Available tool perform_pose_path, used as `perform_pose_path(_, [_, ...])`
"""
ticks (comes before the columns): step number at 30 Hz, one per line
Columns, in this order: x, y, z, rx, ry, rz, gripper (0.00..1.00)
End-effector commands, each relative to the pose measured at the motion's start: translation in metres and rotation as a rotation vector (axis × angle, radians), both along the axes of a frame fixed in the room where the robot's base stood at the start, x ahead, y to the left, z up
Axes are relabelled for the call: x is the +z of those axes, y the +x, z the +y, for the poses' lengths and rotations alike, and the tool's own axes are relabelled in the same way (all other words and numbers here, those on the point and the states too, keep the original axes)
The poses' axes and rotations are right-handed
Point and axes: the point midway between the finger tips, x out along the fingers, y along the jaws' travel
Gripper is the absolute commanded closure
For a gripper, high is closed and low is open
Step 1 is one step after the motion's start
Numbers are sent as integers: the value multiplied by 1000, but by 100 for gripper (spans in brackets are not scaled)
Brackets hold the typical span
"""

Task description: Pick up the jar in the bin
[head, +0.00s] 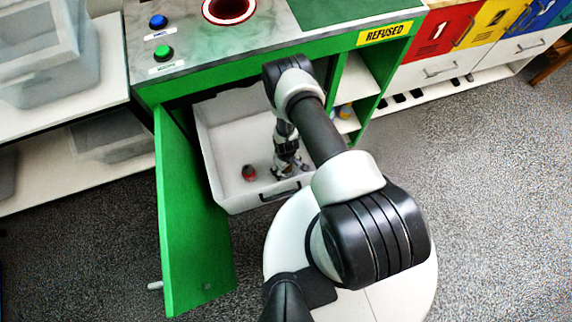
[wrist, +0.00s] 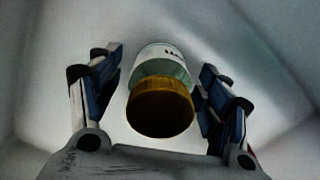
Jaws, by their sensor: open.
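The white bin (head: 222,125) is pulled out of the green cabinet. My gripper (head: 288,172) reaches down inside it, near its front right side. In the wrist view, the jar (wrist: 163,60) has a dark yellow lid (wrist: 161,107) facing the camera and a pale body with a white label and dark print. My gripper (wrist: 160,85) is open, with one finger on each side of the jar. Gaps show between the fingers and the jar. In the head view I cannot make out the jar; my gripper and arm seem to hide it.
A small red object (head: 249,173) lies in the bin, left of my gripper. The open green door (head: 190,215) stands at the bin's left. The countertop (head: 185,45) with blue and green buttons overhangs the back. The bin's front wall has a dark handle (head: 279,193).

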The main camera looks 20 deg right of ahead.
Motion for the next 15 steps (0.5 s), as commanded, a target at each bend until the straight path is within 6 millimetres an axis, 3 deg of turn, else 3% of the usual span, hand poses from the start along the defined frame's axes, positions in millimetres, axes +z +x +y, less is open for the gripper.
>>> perform_pose_path(7, [0,0,0,1,0,0,30])
perform_pose_path(15, [0,0,0,1,0,0,48])
